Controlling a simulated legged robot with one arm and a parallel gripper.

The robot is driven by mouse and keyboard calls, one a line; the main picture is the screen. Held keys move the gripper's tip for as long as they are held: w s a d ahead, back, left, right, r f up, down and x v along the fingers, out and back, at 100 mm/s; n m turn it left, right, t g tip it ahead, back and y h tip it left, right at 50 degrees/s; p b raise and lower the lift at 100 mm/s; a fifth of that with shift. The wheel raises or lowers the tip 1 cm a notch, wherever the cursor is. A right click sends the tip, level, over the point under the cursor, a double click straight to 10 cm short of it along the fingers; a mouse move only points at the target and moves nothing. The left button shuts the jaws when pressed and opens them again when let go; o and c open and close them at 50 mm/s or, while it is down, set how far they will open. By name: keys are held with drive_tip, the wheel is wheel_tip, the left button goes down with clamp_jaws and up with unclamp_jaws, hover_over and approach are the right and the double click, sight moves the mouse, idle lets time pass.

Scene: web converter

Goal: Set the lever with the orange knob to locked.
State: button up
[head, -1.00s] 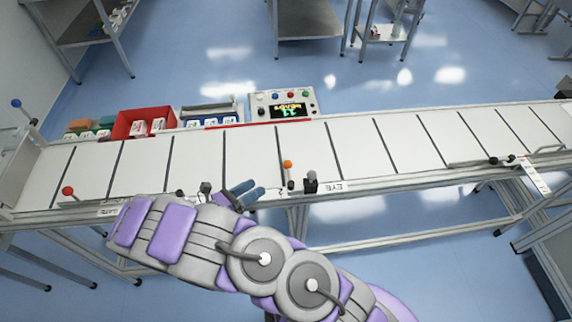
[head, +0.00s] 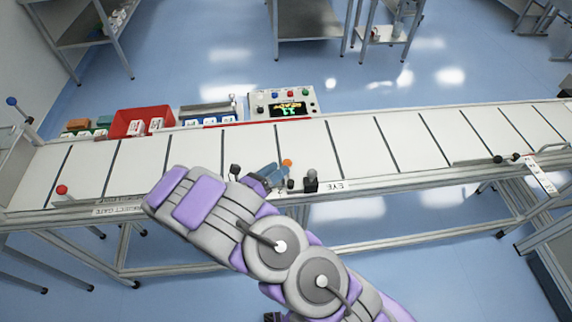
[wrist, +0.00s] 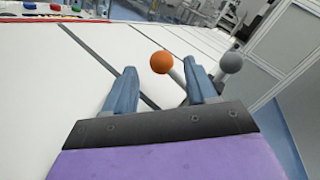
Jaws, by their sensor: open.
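The lever's orange knob (head: 287,162) stands at the near edge of the conveyor in the head view. In the wrist view my gripper (wrist: 162,85) shows two blue fingers spread apart. I cannot tell whether the right finger touches the stem. The lever's base and any lock marking are hidden.
A grey-knobbed lever (wrist: 230,63) stands just right of the orange one. A label reading EYE (head: 336,186) is on the near rail. A red-knobbed lever (head: 62,190) is at far left. The control box (head: 284,104) and red bin (head: 128,121) stand behind the belt.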

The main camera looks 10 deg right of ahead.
drive_tip(key=shift+b+x, duration=0.35)
drive_tip(key=shift+x, duration=2)
drive_tip(key=shift+s, duration=0.1)
clamp_jaws()
